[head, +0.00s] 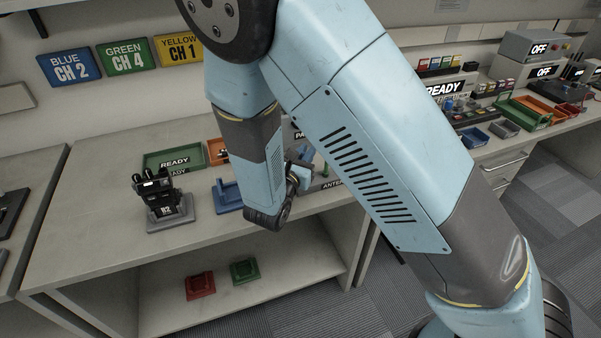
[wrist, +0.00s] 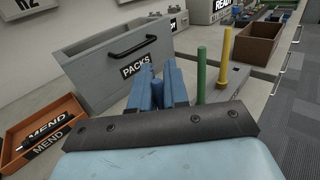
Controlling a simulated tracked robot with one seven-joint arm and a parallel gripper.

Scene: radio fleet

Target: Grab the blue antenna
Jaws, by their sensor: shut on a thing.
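In the wrist view my gripper (wrist: 160,88) has two light-blue fingers closed around a darker blue piece, the blue antenna (wrist: 157,95); only a little of it shows between them. A green antenna (wrist: 201,68) and a yellow antenna (wrist: 226,56) stand upright just right of my gripper, apart from it. In the head view my gripper (head: 304,165) is over the bench near the antenna label, and my arm hides most of that spot.
A grey drawer box marked PACKS (wrist: 108,62) stands just behind and left of my gripper. An orange MEND tray (wrist: 30,128) lies left. In the head view a black radio (head: 162,195) stands on the bench, with a green READY tray (head: 174,158) behind it.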

